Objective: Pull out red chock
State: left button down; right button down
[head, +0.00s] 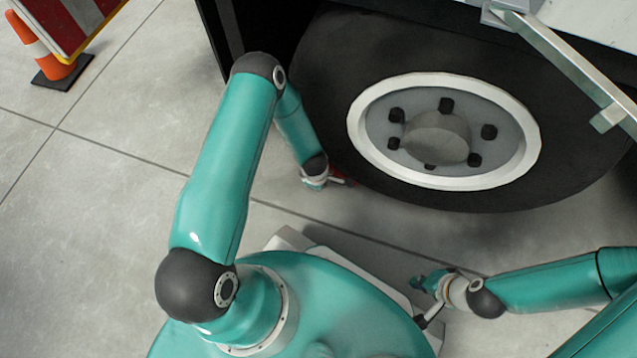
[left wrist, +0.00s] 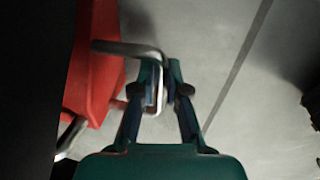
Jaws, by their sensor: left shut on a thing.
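The red chock (left wrist: 92,70) lies on the floor at the left of the left wrist view, with a bent metal handle (left wrist: 125,48) on its side. In the head view only a small red part of it (head: 340,177) shows, at the lower left of the tire. My left gripper (left wrist: 160,88) is shut on the handle, the metal bar between its fingers. It is mostly hidden behind its own wrist in the head view. My right gripper (head: 430,282) is near the lower right of my base, apart from the chock; its finger opening is unclear.
The truck's large black tire (head: 320,75) with a white-rimmed hub (head: 435,135) stands just behind the chock. An orange cone (head: 45,55) and a red-and-white striped board (head: 70,20) stand at the upper left. The grey tiled floor on the left is clear.

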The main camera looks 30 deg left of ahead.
pick_arm(q)
jog(key=shift+a, duration=0.1)
jog(key=shift+s+a, duration=0.2)
jog(key=shift+a, duration=0.6)
jog(key=shift+s+a, duration=0.15)
jog(key=shift+a, duration=0.7)
jog(key=shift+s+a, duration=0.2)
jog(key=shift+a, duration=0.6)
jog(key=c, duration=1.1)
grip_release()
jog(key=r, duration=0.4)
jog(key=s+r, duration=0.1)
jog(key=r, duration=0.2)
jog(key=s+r, duration=0.1)
jog(key=r, duration=0.3)
jog(key=shift+d+r, duration=0.3)
jog(key=shift+r, duration=0.05)
